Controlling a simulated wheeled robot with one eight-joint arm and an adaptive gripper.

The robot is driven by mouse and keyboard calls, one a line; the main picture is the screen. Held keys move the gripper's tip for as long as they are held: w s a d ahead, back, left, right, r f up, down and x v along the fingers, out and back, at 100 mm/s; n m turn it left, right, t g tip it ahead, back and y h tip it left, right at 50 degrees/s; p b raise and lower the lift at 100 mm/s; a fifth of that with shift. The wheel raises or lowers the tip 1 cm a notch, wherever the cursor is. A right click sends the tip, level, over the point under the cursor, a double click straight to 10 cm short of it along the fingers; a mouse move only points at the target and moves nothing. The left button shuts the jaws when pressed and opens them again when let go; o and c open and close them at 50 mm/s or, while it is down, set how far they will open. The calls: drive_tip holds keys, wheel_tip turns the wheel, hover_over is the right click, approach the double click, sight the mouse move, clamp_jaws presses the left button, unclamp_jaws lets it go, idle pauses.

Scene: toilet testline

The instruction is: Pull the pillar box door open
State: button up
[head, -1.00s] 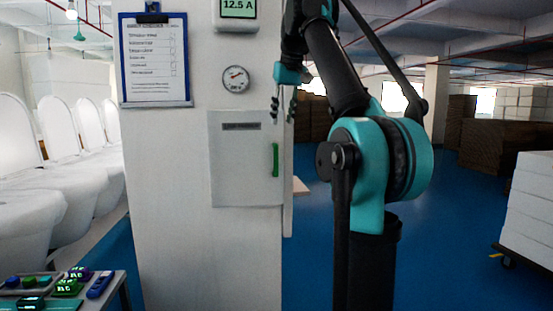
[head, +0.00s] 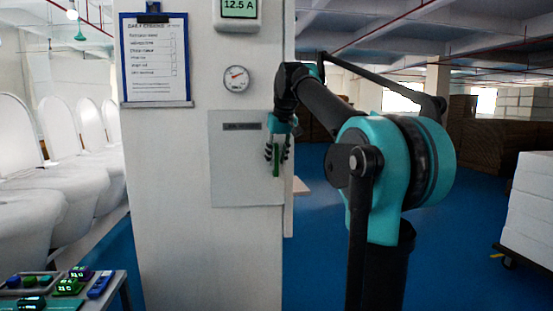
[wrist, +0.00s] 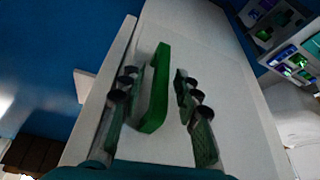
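The pillar box door (head: 240,175) is a light grey panel on the white pillar, with a dark label near its top. It looks shut, flush with the box. Its green vertical bar handle (head: 276,161) is at the door's right side. In the wrist view the green handle (wrist: 157,88) stands between the two open fingers of my gripper (wrist: 160,110), with a gap on the right and a narrower one on the left. The gripper partly hides the handle in the head view.
A clipboard (head: 155,60), a round gauge (head: 236,79) and a display reading 12.5 A (head: 239,9) are on the pillar above the door. A small table (head: 122,286) with coloured devices stands lower left.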

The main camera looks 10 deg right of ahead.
drive_tip(key=shift+f, duration=0.15)
drive_tip(key=shift+c, duration=0.4)
clamp_jaws()
drive_tip(key=shift+s, duration=0.1)
